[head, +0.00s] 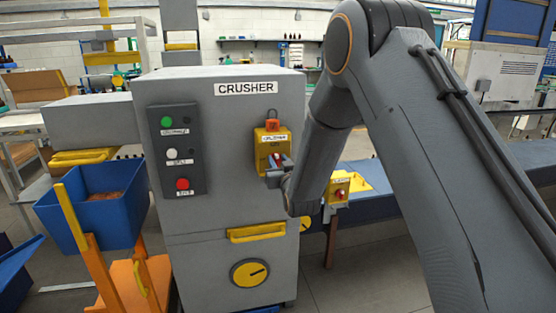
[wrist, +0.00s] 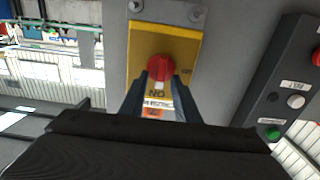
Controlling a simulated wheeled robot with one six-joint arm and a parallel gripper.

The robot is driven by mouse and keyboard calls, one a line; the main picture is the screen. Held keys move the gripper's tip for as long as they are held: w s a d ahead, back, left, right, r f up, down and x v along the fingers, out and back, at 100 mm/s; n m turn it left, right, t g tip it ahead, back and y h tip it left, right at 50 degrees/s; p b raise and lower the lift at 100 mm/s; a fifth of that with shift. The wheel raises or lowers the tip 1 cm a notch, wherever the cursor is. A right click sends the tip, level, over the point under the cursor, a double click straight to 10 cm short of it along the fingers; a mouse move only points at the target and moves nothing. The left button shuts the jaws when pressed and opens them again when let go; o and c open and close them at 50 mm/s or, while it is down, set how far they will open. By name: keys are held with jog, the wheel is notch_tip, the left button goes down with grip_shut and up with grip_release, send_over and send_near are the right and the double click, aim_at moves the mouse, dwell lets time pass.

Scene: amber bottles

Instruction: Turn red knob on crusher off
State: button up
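The red knob (wrist: 160,68) sits on this yellow box in the wrist view, where the picture is upside down. An "ON" label shows beside the knob. In the head view the knob is mostly hidden behind my gripper (head: 277,171). In the wrist view my gripper (wrist: 160,77) has its two fingers apart, with the tips at either side of the knob. I cannot tell whether the fingertips touch it.
A dark panel with green, white and red buttons (head: 182,184) is left of the switch box. A second yellow box with a red knob (head: 339,193) stands right, by the blue conveyor. A blue bin (head: 95,205) stands at the left. A yellow handle (head: 257,233) is below.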

jog(key=shift+w, duration=0.25)
grip_shut()
